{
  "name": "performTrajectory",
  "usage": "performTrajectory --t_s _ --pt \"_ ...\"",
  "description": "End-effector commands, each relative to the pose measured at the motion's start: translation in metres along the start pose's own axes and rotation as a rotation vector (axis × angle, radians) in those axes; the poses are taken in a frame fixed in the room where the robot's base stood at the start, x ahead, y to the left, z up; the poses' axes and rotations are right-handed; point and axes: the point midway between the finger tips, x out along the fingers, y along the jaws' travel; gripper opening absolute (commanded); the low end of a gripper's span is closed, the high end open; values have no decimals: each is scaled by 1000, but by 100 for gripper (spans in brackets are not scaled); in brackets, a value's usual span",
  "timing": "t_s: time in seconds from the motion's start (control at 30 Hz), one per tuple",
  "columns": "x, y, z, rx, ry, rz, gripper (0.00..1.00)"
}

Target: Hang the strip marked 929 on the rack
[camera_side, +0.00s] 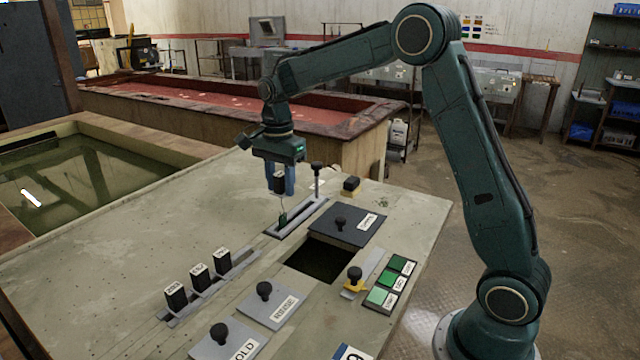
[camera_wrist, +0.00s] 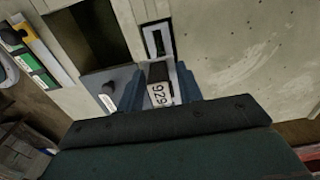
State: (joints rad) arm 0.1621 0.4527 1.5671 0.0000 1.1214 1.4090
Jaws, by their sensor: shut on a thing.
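My gripper (camera_side: 281,182) is shut on a black block with a white label, the strip marked 929 (camera_wrist: 160,85). In the side view the block (camera_side: 279,182) sits between the blue fingers, with a thin line and a small green piece (camera_side: 283,218) hanging below it. The green piece is at a narrow grey slotted frame (camera_side: 312,211); I cannot tell whether it is inside or above the slot. In the wrist view the frame (camera_wrist: 146,27) lies just beyond the block. A low grey rail (camera_side: 243,262), which looks like the rack, holds several labelled black blocks (camera_side: 199,277).
A thin black-topped post (camera_side: 317,180) stands by the slotted frame. An open dark tank (camera_side: 315,262) lies nearby, beside a dark knobbed lid (camera_side: 348,228). Grey knobbed lids (camera_side: 283,305) lie in front. A green button panel (camera_side: 392,285) is at the right. The table's left is clear.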

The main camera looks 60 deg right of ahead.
Motion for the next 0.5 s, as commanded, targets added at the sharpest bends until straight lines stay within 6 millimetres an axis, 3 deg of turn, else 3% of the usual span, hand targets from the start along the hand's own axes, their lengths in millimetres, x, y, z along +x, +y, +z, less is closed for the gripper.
performTrajectory --t_s 0.5 --pt "-25 0 0 0 0 -1 19"
